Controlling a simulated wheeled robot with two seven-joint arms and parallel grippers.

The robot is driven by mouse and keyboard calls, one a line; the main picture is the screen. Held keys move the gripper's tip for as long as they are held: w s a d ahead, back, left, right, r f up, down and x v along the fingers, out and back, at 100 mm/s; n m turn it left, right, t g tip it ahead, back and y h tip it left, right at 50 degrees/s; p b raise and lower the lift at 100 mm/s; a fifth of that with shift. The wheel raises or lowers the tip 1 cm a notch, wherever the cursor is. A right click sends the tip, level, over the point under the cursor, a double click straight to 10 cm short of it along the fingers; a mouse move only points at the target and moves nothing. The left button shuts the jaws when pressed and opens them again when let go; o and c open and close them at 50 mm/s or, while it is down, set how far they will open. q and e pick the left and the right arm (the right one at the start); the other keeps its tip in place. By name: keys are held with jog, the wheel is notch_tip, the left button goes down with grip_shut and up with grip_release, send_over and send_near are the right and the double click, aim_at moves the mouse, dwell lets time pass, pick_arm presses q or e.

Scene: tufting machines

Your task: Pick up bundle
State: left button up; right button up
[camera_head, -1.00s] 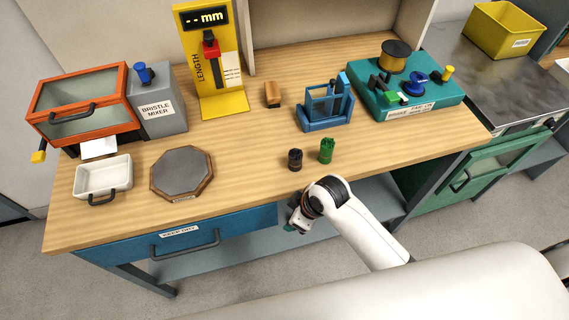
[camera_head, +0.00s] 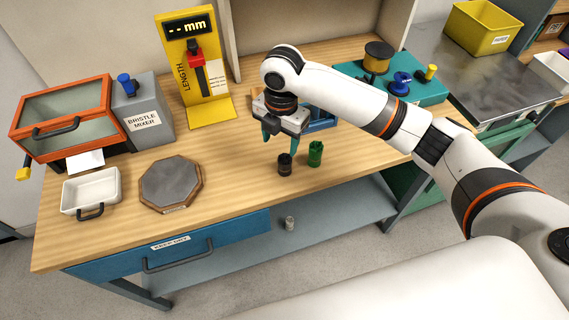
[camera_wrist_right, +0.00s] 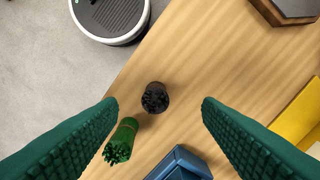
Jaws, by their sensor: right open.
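Two small bristle bundles stand near the front edge of the wooden bench. The black bundle (camera_head: 285,164) is upright on the left, and the green bundle (camera_head: 315,153) is just to its right. My right gripper (camera_head: 279,138) hangs above and slightly behind the black bundle, apart from it. In the right wrist view the black bundle (camera_wrist_right: 155,97) lies between the two open green fingers (camera_wrist_right: 160,104), below them. The green bundle (camera_wrist_right: 121,141) shows beside the left finger there. The right gripper holds nothing. My left gripper is out of view.
A blue stand (camera_head: 322,122) is partly hidden behind my right arm. An octagonal plate (camera_head: 170,184), a white tray (camera_head: 91,191), the bristle mixer (camera_head: 146,112) and the yellow length gauge (camera_head: 208,112) are to the left. A teal machine (camera_head: 430,94) is at the right.

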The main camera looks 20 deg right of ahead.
aim_at(285, 159)
jog(key=shift+n, duration=0.3)
jog(key=f, duration=0.1)
jog(key=f+p, duration=0.1)
jog(key=f, duration=0.1)
jog(key=d+f, duration=0.1)
jog(key=f, duration=0.1)
jog(key=shift+w+f+p, duration=0.15)
jog(key=shift+w+p, duration=0.15)
jog(key=shift+w, duration=0.05)
jog(key=f+p, duration=0.1)
jog(key=f, duration=0.3)
jog(key=shift+d+f+p, duration=0.2)
jog(key=shift+p, duration=0.1)
jog(key=shift+f, duration=0.4)
jog(key=shift+c, duration=0.2)
jog(key=c, duration=1)
